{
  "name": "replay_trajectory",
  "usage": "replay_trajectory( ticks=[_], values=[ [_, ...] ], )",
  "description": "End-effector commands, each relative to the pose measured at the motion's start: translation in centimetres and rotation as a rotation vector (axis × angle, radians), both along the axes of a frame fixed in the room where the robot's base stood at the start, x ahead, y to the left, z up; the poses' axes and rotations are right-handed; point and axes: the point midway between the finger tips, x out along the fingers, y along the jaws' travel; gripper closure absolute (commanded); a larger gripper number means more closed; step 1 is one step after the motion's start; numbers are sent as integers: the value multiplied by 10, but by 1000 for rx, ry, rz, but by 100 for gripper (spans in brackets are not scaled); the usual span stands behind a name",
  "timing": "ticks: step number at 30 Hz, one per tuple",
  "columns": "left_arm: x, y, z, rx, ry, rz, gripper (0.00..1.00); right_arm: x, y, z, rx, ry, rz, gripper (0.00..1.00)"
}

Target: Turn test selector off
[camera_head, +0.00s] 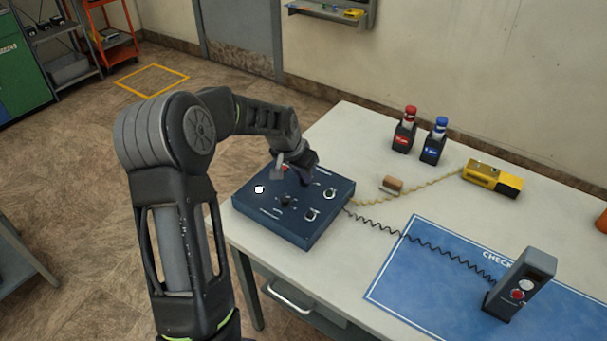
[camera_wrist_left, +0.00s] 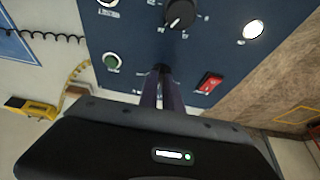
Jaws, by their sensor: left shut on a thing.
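A dark blue control box (camera_head: 268,213) sits on the table's left part. My left gripper (camera_head: 305,180) is over the far part of its top panel. In the left wrist view its fingers (camera_wrist_left: 158,88) are close together at the panel, shut on a small dark part that they mostly hide. It sits where the test selector seems to be, but its label and setting cannot be read. A black rotary knob (camera_wrist_left: 180,12), a red rocker switch (camera_wrist_left: 210,82), a white lamp (camera_wrist_left: 253,29) and a green button (camera_wrist_left: 112,61) are around it. My right gripper is not in view.
A black coiled cord runs from the box to an upright grey handset (camera_head: 520,284) on a blue mat (camera_head: 400,293). A yellow device (camera_head: 492,178), a brown block (camera_head: 391,185) and red-topped (camera_head: 405,130) and blue-topped (camera_head: 434,141) bottles stand farther back.

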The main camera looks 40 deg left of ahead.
Motion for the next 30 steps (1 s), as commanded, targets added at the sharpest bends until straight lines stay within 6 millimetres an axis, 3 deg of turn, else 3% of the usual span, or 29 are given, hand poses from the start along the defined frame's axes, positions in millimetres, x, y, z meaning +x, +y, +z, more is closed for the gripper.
replay_trajectory(
  ticks=[13, 14, 21, 30],
  values=[
    [0, 0, 0, 1, 1, -13, 100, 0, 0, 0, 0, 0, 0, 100],
    [0, 0, 0, 1, 1, -13, 89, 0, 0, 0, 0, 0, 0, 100],
    [0, 0, 0, 1, 1, -13, 69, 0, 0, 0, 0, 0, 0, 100],
    [-1, 0, 2, 1, 0, -13, 69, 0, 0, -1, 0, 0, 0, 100]
  ],
)
